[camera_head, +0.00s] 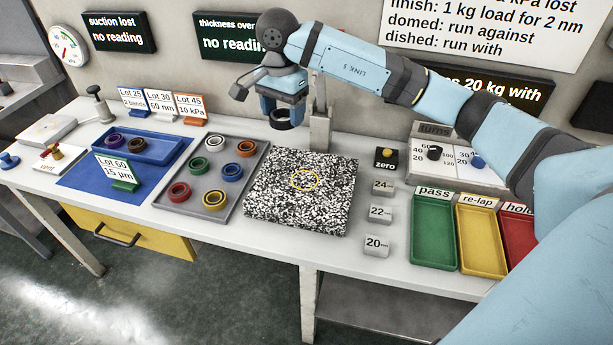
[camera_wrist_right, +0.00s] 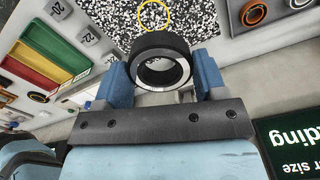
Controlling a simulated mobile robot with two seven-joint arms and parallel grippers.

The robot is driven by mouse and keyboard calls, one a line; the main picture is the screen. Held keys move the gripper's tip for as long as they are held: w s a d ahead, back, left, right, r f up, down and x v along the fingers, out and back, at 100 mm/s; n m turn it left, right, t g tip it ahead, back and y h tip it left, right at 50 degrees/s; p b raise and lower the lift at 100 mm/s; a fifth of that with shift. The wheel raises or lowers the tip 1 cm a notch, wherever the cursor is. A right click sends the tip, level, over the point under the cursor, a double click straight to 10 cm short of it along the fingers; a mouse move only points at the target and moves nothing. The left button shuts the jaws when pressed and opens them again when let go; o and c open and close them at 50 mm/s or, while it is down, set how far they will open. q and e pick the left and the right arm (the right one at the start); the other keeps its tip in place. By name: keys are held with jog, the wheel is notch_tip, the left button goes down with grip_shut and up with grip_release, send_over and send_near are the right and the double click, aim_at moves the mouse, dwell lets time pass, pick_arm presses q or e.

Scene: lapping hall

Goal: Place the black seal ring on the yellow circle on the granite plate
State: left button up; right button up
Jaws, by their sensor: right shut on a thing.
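The black seal ring (camera_wrist_right: 161,66) is between the fingers of my right gripper (camera_wrist_right: 162,80), which is shut on it. In the head view the right gripper (camera_head: 283,106) hangs above the back edge of the granite plate, with the black ring (camera_head: 281,122) below it, clear of the plate. The speckled black-and-white granite plate (camera_head: 325,207) lies on the bench. The thin yellow circle (camera_head: 304,189) is on its top, nearer the front than the ring. The circle also shows in the wrist view (camera_wrist_right: 168,26), partly hidden behind the ring. My left gripper is not in view.
A grey tray (camera_head: 215,207) with several coloured rings stands left of the plate. A blue tray (camera_head: 150,150) holds more rings. Small weight blocks (camera_head: 380,212) and a green bin (camera_head: 433,230) stand to the right. A grey post (camera_head: 320,125) rises behind the plate.

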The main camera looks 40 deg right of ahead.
jog(key=d+r+m, duration=0.4)
jog(key=r+m, duration=0.3)
jog(key=m, duration=0.3)
send_over(305, 180)
notch_tip(305, 180, down, 22)
jog(key=shift+f, duration=0.6)
notch_tip(305, 180, down, 3)
jog(key=shift+f+b, duration=0.2)
jog(key=shift+b, duration=0.1)
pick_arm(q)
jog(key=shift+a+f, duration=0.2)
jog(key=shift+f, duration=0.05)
